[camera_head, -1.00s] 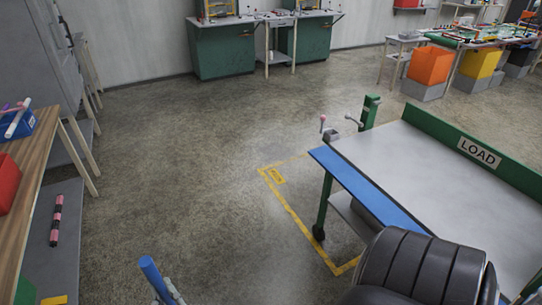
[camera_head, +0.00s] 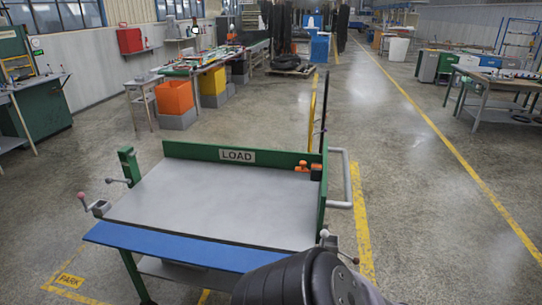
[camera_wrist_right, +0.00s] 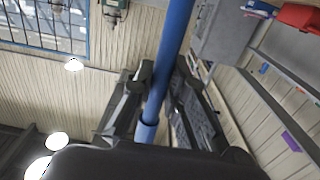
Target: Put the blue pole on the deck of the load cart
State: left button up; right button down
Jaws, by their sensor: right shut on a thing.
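My right gripper (camera_wrist_right: 164,80) is shut on the blue pole (camera_wrist_right: 175,35) in the right wrist view. The pole runs from the top edge down between the fingers, and a short end shows below them. The load cart (camera_head: 240,156) stands in front of me in the head view, with a LOAD sign on its green back rail. The pole and right gripper do not show in the head view. My left gripper is out of view.
An orange clamp-like part (camera_head: 308,167) sits at the back right corner, beside a grey side handle (camera_head: 347,180). Levers (camera_head: 95,207) stick out at the left. Floor is free around the cart, with yellow lines (camera_head: 361,225).

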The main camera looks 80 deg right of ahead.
aim_at(217, 196)
jog(key=i+l+z, duration=0.2)
jog(key=l+z, duration=0.2)
jog(key=i+l+z, duration=0.25)
jog(key=z, duration=0.2)
jog(key=i+l+z, duration=0.2)
jog(key=i+z, duration=0.2)
jog(key=k, duration=0.05)
